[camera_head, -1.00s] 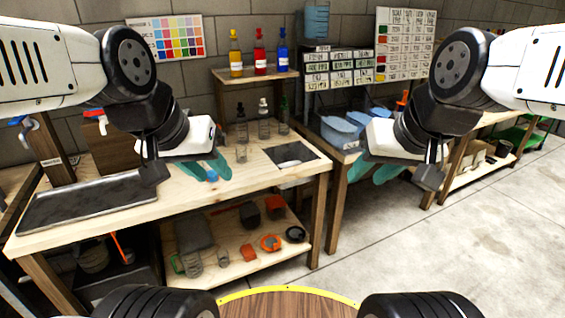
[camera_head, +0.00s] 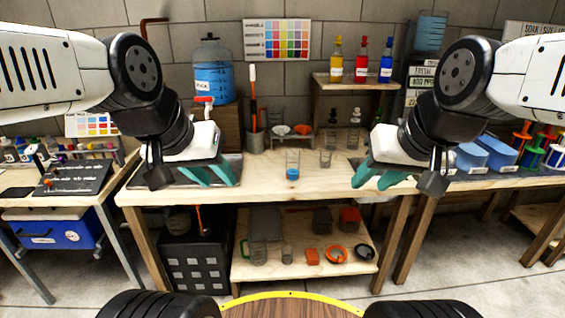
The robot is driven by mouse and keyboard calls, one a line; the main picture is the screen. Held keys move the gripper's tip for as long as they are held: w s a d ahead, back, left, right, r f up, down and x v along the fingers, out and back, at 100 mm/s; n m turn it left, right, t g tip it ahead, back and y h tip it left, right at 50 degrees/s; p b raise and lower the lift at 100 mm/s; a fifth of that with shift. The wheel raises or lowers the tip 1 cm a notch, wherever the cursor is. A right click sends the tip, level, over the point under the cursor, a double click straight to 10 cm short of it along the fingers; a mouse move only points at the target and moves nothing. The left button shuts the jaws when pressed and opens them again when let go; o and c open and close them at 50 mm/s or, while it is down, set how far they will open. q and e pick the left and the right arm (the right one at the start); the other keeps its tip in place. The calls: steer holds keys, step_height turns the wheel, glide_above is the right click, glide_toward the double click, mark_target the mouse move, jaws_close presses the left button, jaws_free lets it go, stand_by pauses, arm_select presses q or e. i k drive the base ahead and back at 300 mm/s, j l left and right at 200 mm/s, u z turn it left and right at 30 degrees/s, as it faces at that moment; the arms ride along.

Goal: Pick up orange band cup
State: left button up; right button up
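No cup with a plainly orange band can be made out. A clear cup with a blue band (camera_head: 292,172) stands on the wooden workbench (camera_head: 270,187), between my grippers in the picture. Plain clear glasses (camera_head: 326,158) stand behind it. On the lower shelf are a clear jug with a green handle (camera_head: 258,252) and a small clear cup (camera_head: 287,255). My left gripper (camera_head: 212,180), with teal fingers, is open and empty in front of the bench's left part. My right gripper (camera_head: 376,183) is open and empty towards the bench's right end.
The lower shelf also holds an orange ring (camera_head: 336,253), an orange block (camera_head: 312,257) and a black ring (camera_head: 365,254). A blue water jug (camera_head: 214,75) stands at the back left. Blue bins (camera_head: 487,153) stand right. The bench's front middle is clear.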

mark_target(293, 165)
steer(key=i+l+u, duration=0.15)
steer(key=l, duration=0.25)
steer(key=i+l+u, duration=0.2)
steer(key=l, duration=0.2)
steer(key=l+u, duration=0.15)
steer(key=l, duration=0.25)
steer(key=i+l+u, duration=0.15)
steer(key=l, duration=0.3)
steer(key=i+l, duration=0.1)
steer(key=l, duration=0.25)
steer(key=i+l+u, duration=0.15)
steer(key=l, duration=0.6)
steer(key=i+u, duration=0.05)
